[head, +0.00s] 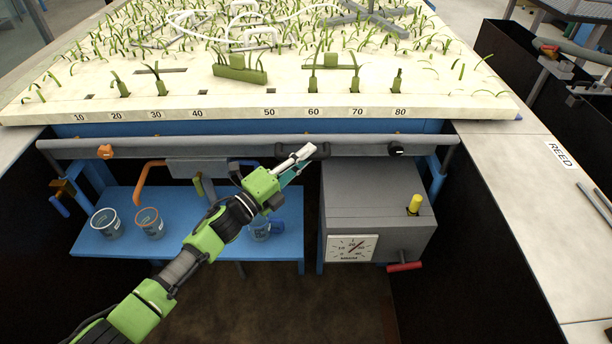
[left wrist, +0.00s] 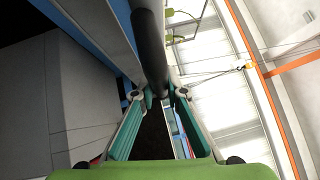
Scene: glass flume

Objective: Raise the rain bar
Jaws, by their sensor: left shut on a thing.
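The rain bar (head: 225,142) looks to be the long grey horizontal bar below the front edge of the planted bed. It carries a black grip (head: 318,150) right of its middle, and it sits level. My left gripper (head: 301,156) reaches up from the lower left and is shut on this black grip. In the left wrist view the black grip (left wrist: 151,45) runs between the two fingertips of my left gripper (left wrist: 159,93). The contact itself is partly hidden in the head view. My right gripper is in neither view.
The planted bed (head: 235,107) lies just behind and above the bar. A grey box with a dial (head: 352,248) and a red-handled crank (head: 404,267) stands below the grip. A blue shelf (head: 190,243) with cups (head: 107,224) is below left. A pale ledge (head: 530,210) runs along the right.

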